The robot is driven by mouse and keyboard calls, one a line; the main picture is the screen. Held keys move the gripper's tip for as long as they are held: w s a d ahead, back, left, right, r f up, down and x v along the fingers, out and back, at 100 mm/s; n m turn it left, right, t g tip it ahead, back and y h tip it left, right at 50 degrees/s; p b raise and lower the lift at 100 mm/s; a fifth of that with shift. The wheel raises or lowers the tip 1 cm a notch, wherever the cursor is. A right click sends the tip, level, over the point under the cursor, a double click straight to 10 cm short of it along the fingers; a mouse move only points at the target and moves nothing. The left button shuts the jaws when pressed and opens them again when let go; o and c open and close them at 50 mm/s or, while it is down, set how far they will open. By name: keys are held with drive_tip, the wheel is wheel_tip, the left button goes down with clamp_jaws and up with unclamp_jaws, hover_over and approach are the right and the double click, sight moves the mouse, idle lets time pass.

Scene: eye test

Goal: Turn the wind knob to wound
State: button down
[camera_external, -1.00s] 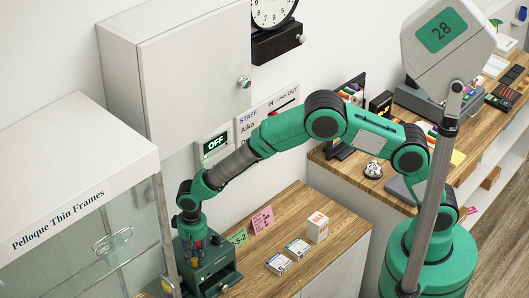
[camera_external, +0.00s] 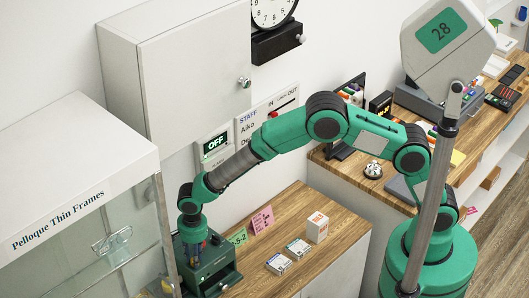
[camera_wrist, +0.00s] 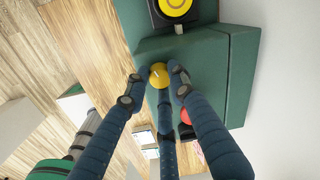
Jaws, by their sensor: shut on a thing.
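A dark green box-shaped device (camera_external: 222,272) stands at the left end of the wooden counter; its green face also shows in the wrist view (camera_wrist: 213,75). A round yellow knob (camera_wrist: 159,76) with a small pale mark sits on it. My gripper (camera_wrist: 158,82) is shut on this knob, with fingertips at both sides and a third finger below. In the external view my gripper (camera_external: 197,255) points down onto the device, and the knob is hidden there. A red round part (camera_wrist: 185,116) shows partly behind a finger. I see no readable wind label.
A yellow disc on a black mount (camera_wrist: 175,8) is at the device's far edge. Small boxes (camera_external: 298,248) and a pink card (camera_external: 262,220) stand on the counter to the right. A glass display case (camera_external: 110,245) is close on the left.

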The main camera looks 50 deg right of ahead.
drive_tip(key=m, duration=0.4)
drive_tip(key=shift+a+m, duration=0.1)
drive_tip(key=shift+m, duration=0.2)
drive_tip(key=m+b, duration=0.1)
drive_tip(key=m, duration=0.3)
drive_tip(key=shift+m, duration=0.4)
drive_tip(key=shift+r, duration=0.1)
drive_tip(key=c, duration=1.5)
unclamp_jaws()
drive_tip(key=shift+o, duration=0.2)
drive_tip(key=shift+r, duration=0.1)
wheel_tip(320, 180, up, 12)
drive_tip(key=shift+s+f, duration=0.2)
drive_tip(key=shift+s, duration=0.05)
drive_tip(key=shift+a, duration=0.1)
